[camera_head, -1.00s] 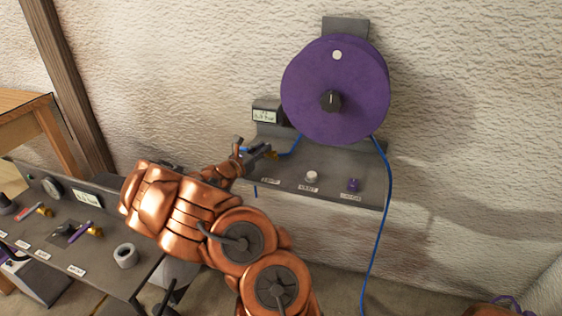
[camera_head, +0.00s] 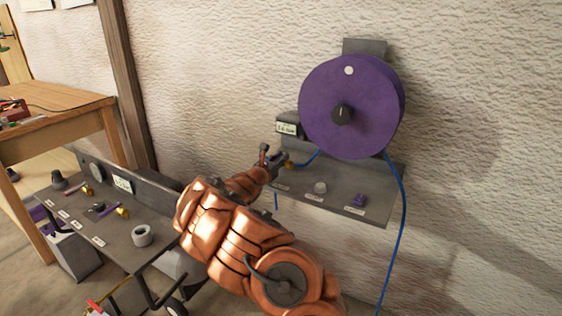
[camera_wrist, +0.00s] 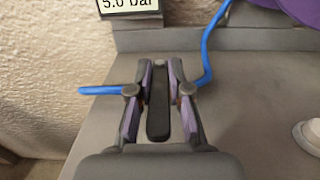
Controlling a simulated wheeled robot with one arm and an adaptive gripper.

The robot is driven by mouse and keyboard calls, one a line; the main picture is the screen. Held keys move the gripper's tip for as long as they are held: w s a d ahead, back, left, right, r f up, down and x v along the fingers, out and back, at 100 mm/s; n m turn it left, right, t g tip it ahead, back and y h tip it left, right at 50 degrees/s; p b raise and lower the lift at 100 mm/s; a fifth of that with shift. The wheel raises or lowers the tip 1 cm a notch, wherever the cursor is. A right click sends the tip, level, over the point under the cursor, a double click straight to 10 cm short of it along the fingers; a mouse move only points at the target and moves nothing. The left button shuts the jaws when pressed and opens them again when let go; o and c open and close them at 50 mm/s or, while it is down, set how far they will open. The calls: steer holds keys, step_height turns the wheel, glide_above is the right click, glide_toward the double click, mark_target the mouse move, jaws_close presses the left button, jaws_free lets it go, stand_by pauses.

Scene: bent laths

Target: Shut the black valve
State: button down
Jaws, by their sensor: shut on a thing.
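The black valve's lever (camera_wrist: 158,105) sits between the two fingers of my gripper (camera_wrist: 160,72) in the wrist view. The gripper is shut on it, with a finger on either side. The lever points up the picture, crosswise to the blue hose (camera_wrist: 100,90), which comes out on both sides of the fingers. The fingers hide the valve body in the wrist view. In the head view my gripper (camera_head: 276,163) is at the left end of the grey wall shelf, and a bit of brass fitting (camera_head: 289,164) shows beside it.
A display (camera_wrist: 130,4) behind the valve reads 5.0 bar. A purple reel (camera_head: 345,90) stands above the grey shelf (camera_head: 335,204), which also carries a white knob (camera_head: 320,188) and a purple knob (camera_head: 360,199). A grey bench (camera_head: 115,235) with fittings is at the left.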

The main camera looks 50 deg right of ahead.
steer(key=c, duration=1.1)
jaws_free()
steer(key=shift+a, duration=0.1)
steer(key=shift+a, duration=0.25)
steer(key=shift+s+a, duration=0.25)
steer(key=shift+a, duration=1.6)
steer(key=shift+s+a, duration=0.25)
steer(key=shift+a, duration=1.65)
steer(key=shift+s+a, duration=0.25)
steer(key=shift+a, duration=1.6)
steer(key=shift+r, duration=0.1)
